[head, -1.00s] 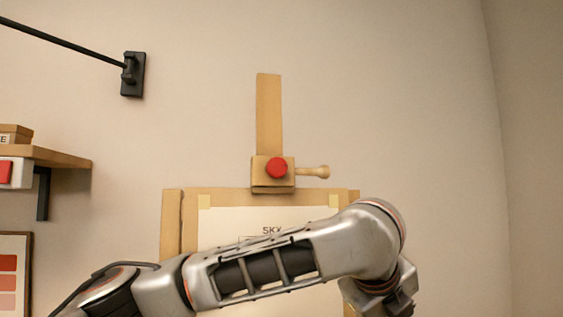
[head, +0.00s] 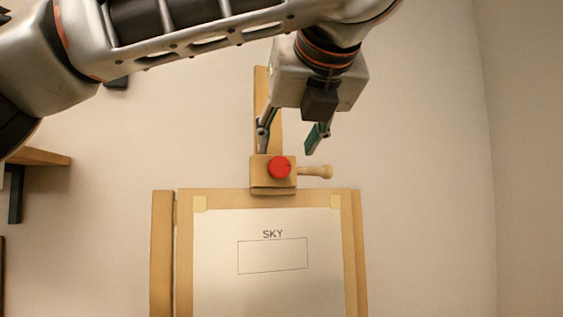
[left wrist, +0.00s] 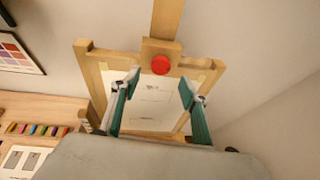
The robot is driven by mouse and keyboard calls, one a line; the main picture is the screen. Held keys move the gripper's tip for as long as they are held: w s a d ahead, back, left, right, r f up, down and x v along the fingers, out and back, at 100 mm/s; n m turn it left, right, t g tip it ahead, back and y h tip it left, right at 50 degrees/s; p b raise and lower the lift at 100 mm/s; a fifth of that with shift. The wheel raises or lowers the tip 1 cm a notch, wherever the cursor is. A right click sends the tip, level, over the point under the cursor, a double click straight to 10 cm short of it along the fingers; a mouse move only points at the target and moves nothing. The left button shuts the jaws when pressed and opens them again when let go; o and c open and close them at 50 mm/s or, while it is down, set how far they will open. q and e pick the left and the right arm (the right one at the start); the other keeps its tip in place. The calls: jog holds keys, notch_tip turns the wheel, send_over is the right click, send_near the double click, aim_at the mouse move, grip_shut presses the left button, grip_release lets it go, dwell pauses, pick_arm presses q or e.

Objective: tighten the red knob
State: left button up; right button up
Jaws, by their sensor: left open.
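The red knob (head: 279,167) sits on the front of a wooden clamp block (head: 259,176) on the easel's upright mast. In the left wrist view the red knob (left wrist: 160,65) shows above and between the fingertips. My left gripper (head: 290,146) is open and empty, its fingers pointing down, just above the knob in the head view. It also shows in the left wrist view (left wrist: 158,84) with its two fingers spread apart. I see no contact with the knob. My right gripper is not in view.
A wooden peg handle (head: 316,171) sticks out to the right of the block. The easel holds a sheet (head: 270,215) marked SKY. A shelf (head: 42,157) is at the left. A table with coloured sticks (left wrist: 38,129) shows low in the left wrist view.

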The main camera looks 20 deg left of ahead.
aim_at(280, 164)
pick_arm(q)
jog(key=p+x, duration=0.1)
jog(key=x, duration=0.6)
jog(key=shift+w+f, duration=0.15)
jog(key=shift+w, duration=0.15)
jog(key=c, duration=1.1)
